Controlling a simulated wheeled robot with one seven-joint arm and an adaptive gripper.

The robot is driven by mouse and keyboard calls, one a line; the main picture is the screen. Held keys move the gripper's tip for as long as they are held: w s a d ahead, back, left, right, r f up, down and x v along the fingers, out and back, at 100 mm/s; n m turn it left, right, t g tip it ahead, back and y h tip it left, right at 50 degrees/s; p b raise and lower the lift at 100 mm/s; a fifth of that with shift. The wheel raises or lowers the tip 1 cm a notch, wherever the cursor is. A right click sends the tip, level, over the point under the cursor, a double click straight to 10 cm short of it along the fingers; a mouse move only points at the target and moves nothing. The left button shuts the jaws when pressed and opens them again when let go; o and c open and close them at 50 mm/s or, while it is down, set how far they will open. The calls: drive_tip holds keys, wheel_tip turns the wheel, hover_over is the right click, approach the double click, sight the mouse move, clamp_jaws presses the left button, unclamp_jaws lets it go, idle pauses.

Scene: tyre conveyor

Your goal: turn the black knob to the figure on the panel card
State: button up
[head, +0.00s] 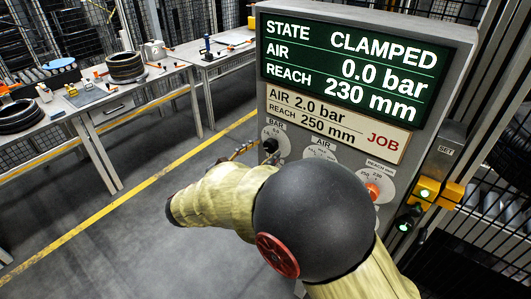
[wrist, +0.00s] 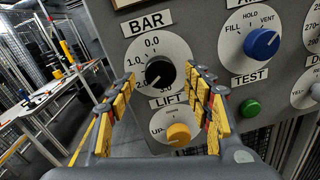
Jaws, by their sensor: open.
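The black knob (wrist: 160,72) sits on the white BAR dial (wrist: 180,50), with 0.0 at the top and 1.0 at the left. A small white mark shows on the knob's lower left; its exact reading is unclear. My gripper (wrist: 156,82) is open, its yellow-padded fingers on either side of the knob with gaps visible. In the head view the knob (head: 270,145) shows just beyond my gripper (head: 244,149). The panel card (head: 337,122) reads AIR 2.0 bar, REACH 250 mm. The screen (head: 352,66) reads CLAMPED, AIR 0.0 bar, REACH 230 mm.
A yellow LIFT knob (wrist: 178,134) lies just below, between the fingers. A blue knob (wrist: 262,43) and a green TEST button (wrist: 250,108) are to the right. An orange REACH knob (head: 373,191) is on the panel. Benches with tyres (head: 125,67) stand at the left; the floor between is clear.

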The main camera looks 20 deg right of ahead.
drive_tip(key=shift+x, duration=0.85)
drive_tip(key=shift+c, duration=1.4)
drive_tip(key=c, duration=0.8)
drive_tip(key=shift+c, duration=0.4)
drive_tip(key=shift+r+p, duration=0.1)
drive_tip(key=shift+p, duration=0.45)
drive_tip(key=o, duration=1.2)
drive_tip(key=shift+c, duration=0.2)
